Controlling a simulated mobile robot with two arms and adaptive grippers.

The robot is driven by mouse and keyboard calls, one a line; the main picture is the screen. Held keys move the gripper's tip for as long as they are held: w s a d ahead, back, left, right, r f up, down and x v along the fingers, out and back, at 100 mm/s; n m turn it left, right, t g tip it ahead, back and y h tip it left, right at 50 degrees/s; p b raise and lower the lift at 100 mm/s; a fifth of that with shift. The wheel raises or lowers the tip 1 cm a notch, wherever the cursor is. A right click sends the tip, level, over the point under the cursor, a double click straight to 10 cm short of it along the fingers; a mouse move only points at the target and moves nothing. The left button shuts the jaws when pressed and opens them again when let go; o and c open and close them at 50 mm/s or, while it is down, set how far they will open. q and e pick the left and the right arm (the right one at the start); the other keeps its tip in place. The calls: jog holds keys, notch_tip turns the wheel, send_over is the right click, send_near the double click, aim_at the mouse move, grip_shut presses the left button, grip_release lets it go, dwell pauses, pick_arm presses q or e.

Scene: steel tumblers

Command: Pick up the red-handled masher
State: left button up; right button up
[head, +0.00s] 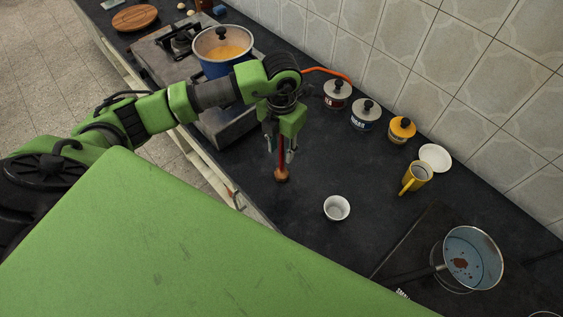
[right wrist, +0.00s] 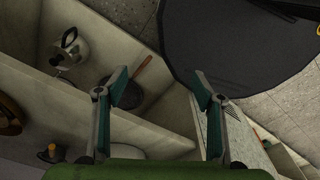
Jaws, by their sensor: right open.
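The red-handled masher (head: 281,157) is in the head view on the dark counter, upright, with its red handle on top and a round brown end at the bottom. My left gripper (head: 279,152) is above the counter, pointing down, with one finger on each side of the red handle. The fingers look spread, with a gap beside the handle. The handle's top is hidden by the gripper. My right gripper (right wrist: 161,82) is in the right wrist view, open and empty. The masher is not in that view.
A white bowl (head: 337,208) stands right of the masher. A yellow mug (head: 416,177), a white dish (head: 435,157) and lidded jars (head: 365,115) are toward the wall. A blue pot (head: 222,68) sits on the stove behind. A saucepan (head: 490,262) is at right.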

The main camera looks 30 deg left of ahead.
pick_arm(q)
jog(key=shift+f, duration=0.25)
grip_shut()
jog(key=shift+r, duration=0.1)
